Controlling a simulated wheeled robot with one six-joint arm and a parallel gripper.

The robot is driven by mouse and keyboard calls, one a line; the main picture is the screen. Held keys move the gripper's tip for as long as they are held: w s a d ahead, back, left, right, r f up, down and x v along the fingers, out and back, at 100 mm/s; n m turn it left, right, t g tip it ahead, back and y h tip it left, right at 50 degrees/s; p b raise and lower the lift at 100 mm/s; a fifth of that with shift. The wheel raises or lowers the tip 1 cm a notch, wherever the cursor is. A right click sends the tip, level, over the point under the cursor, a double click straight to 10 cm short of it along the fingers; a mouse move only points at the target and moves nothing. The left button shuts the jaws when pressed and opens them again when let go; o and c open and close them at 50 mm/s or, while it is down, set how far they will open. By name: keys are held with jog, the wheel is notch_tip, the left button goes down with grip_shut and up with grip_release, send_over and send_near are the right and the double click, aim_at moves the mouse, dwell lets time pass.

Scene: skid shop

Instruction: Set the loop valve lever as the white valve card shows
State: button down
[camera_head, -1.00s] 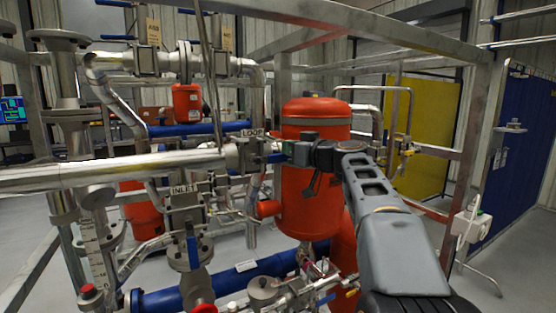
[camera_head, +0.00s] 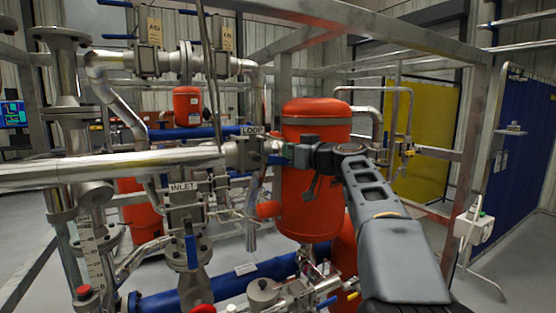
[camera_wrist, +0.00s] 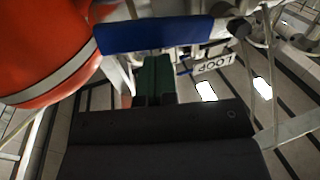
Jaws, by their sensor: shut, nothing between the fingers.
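The loop valve (camera_head: 232,155) sits in the horizontal silver pipe beside the LOOP label (camera_head: 252,130). Its blue lever (camera_head: 275,160) points right, toward the red vessel, partly hidden by my gripper. In the wrist view the blue lever (camera_wrist: 155,34) lies across the top, just beyond my fingertips, and the LOOP label (camera_wrist: 214,64) shows upside down. My gripper (camera_wrist: 154,78) has dark green fingertips, shut and empty, close to the lever; I cannot tell whether they touch. In the head view my gripper (camera_head: 290,154) is in front of the red vessel. I cannot make out a readable white valve card.
The red vessel (camera_head: 310,190) stands right behind my gripper. The INLET valve (camera_head: 185,215) with a blue lever is lower left. Cream tags (camera_head: 155,32) hang on upper valves. A steel frame (camera_head: 455,160) and pipes crowd the area; open floor shows at right.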

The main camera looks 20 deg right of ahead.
notch_tip(320, 180, down, 2)
jog(key=shift+d+f+b, duration=0.1)
jog(key=shift+f+b, duration=0.15)
jog(key=shift+b, duration=0.9)
jog(key=f+b, duration=0.2)
jog(key=b, duration=0.1)
jog(key=shift+a+f, duration=0.25)
jog(key=shift+a, duration=0.1)
jog(key=f+b, duration=0.1)
jog(key=a+f+b, duration=0.1)
jog(key=b, duration=0.1)
jog(key=shift+s+a+f, duration=0.15)
jog(key=shift+a, duration=0.1)
